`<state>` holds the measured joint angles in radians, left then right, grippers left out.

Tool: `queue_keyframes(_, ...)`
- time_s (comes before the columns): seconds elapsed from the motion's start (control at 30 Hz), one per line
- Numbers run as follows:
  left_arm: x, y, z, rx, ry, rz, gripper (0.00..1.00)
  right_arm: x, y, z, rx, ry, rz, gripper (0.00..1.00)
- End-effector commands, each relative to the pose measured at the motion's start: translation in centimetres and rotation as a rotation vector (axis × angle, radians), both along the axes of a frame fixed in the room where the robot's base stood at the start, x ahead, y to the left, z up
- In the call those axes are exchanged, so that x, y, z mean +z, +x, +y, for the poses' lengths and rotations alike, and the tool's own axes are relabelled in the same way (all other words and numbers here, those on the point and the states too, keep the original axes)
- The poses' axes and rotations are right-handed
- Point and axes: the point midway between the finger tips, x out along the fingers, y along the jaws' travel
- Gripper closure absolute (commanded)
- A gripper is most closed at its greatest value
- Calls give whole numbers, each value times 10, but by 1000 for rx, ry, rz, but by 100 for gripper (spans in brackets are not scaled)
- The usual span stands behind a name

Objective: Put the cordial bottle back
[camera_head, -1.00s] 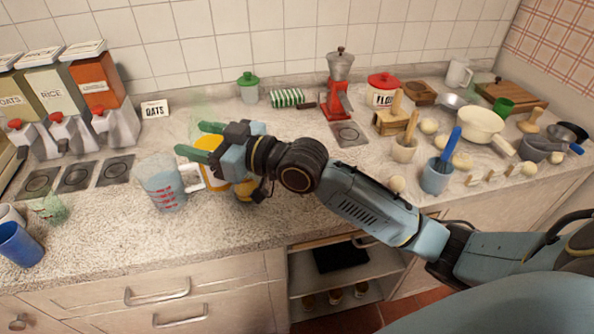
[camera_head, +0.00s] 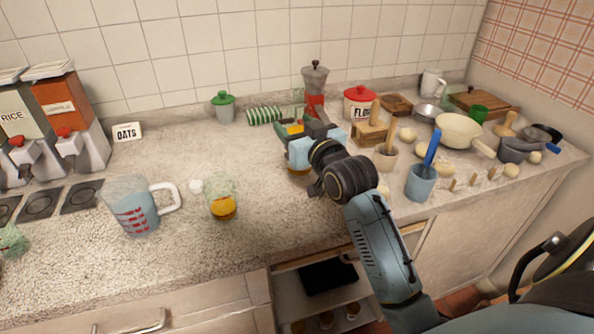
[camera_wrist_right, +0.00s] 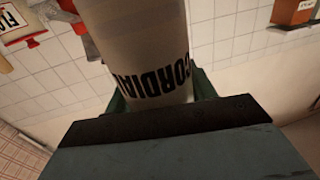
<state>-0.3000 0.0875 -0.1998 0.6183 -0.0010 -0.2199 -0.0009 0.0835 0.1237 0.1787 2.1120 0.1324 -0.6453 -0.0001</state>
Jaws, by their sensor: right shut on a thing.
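The cordial bottle (camera_wrist_right: 140,45) fills the upper middle of the right wrist view, with its CORDIAL lettering upside down there. My right gripper (camera_head: 296,132) is shut on it over the middle of the counter. In the head view the gripper hides most of the bottle; a yellow-orange patch (camera_head: 293,128) shows between the fingers. I cannot tell whether the bottle's base touches the counter. A clear glass (camera_head: 222,197) with amber liquid stands left of the gripper. A small white cap (camera_head: 196,186) lies beside the glass. My left gripper is not in view.
A measuring jug (camera_head: 137,213) stands left of the glass. A wooden block (camera_head: 370,132) and blue cup (camera_head: 420,183) stand to the right. The front middle counter is clear.

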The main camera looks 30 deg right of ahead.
Motion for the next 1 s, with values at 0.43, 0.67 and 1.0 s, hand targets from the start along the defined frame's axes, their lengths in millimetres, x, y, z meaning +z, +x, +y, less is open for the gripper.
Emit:
queue_keyframes(0.43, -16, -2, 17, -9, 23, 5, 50, -59, 0, 1, 3, 1, -2, 84)
queue_keyframes(0.67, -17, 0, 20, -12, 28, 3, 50, -67, 0, 1, 3, -1, -7, 84)
queue_keyframes(1.0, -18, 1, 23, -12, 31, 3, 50, -72, 0, 1, 3, 1, -2, 42)
